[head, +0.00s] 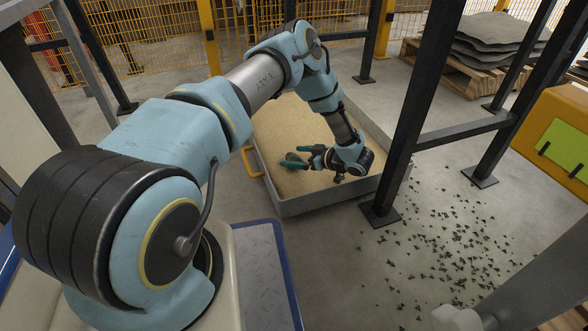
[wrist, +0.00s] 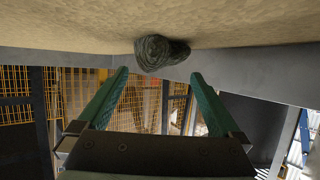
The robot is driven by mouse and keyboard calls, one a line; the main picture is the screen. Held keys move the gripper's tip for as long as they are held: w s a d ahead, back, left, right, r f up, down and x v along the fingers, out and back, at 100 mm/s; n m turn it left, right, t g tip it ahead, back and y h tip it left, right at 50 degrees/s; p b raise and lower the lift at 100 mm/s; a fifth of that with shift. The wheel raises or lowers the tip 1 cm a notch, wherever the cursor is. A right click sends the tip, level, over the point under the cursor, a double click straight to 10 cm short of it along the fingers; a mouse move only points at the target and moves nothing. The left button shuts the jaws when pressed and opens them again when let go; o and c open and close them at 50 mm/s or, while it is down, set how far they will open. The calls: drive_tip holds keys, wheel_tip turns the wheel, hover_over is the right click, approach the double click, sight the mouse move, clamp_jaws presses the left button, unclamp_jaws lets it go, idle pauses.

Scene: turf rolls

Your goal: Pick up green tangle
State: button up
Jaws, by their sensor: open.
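The green tangle is a dark grey-green, rounded lump (wrist: 162,53) on the sand in the wrist view, centred between and just past the fingertips. In the head view a small dark green lump (head: 292,157) shows between the teal fingers. My gripper (wrist: 159,75) is open, with a finger on each side of the lump and a gap to it. In the head view my gripper (head: 297,158) is low over the sand, its fingers pointing left. Whether a finger touches the lump cannot be told.
The sand lies in a grey-walled tray (head: 315,199) with a yellow handle (head: 250,163). A dark steel frame (head: 408,130) stands close on the right. Dark scraps (head: 445,240) litter the floor. A pallet with grey sheets (head: 490,45) stands behind.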

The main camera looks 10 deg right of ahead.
sight(285, 156)
drive_tip(key=w+a+f+b, duration=0.1)
drive_tip(key=b, duration=0.1)
drive_tip(key=w+a+f+b, duration=0.1)
drive_tip(key=w, duration=0.1)
drive_tip(key=shift+a+f+b, duration=0.15)
drive_tip(key=shift+f+b, duration=0.2)
drive_tip(key=shift+w+a, duration=0.3)
drive_tip(key=shift+r, duration=0.1)
drive_tip(key=shift+c, duration=0.2)
drive_tip(key=c, duration=1.3)
